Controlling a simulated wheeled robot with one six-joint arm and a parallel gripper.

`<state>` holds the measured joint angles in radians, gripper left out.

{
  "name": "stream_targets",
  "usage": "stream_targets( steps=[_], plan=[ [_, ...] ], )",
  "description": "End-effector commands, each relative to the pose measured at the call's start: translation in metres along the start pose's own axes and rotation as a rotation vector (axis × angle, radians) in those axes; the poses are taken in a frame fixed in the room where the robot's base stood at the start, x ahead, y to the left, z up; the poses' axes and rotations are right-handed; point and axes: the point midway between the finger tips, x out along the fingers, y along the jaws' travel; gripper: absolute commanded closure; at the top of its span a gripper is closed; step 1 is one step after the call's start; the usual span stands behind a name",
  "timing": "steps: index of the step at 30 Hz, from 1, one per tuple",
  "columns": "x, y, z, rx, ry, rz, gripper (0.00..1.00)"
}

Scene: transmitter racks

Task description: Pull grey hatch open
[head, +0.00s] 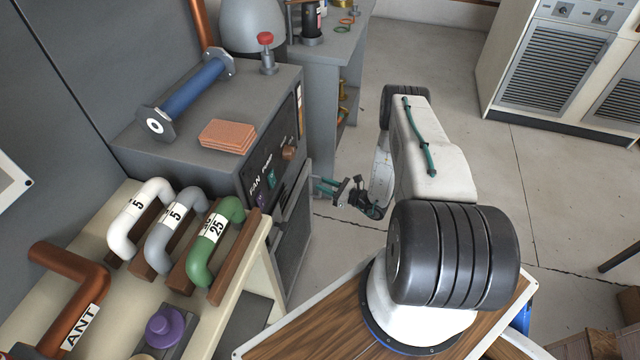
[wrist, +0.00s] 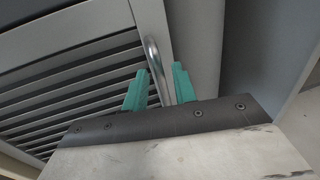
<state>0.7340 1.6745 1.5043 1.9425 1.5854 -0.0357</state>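The grey hatch (head: 292,240) is a slatted panel on the front of the grey cabinet, seen at a steep angle in the head view. In the wrist view the hatch's slats (wrist: 70,98) fill the left side, and a curved metal handle (wrist: 154,62) stands near the panel's right edge. My gripper (head: 323,186) reaches toward the cabinet front from the right. In the wrist view its green fingers (wrist: 160,82) are apart, one on each side of the handle, with a gap visible around it. Contact with the handle cannot be made out. The head view does not show the handle clearly.
The grey cabinet (head: 180,168) carries a blue cylinder (head: 195,90) and orange pads (head: 227,136). A bench with white, grey and green curved tubes (head: 215,245) stands at the lower left. A grey table (head: 325,65) stands behind. The floor (head: 420,60) beyond my arm is clear.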

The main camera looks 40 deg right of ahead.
Motion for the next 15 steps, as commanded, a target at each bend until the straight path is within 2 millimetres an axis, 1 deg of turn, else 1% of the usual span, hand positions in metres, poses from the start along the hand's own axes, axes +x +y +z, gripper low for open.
stream_targets(
  steps=[1, 3, 6, 15],
  plan=[
    [0.008, 0.001, 0.000, 0.000, 0.000, 0.003, 0.73],
    [0.015, 0.001, 0.000, 0.000, 0.000, 0.003, 0.73],
    [0.022, 0.000, 0.000, 0.000, 0.001, 0.002, 0.73],
    [0.024, 0.000, 0.000, 0.001, 0.001, 0.001, 0.73]
  ],
)
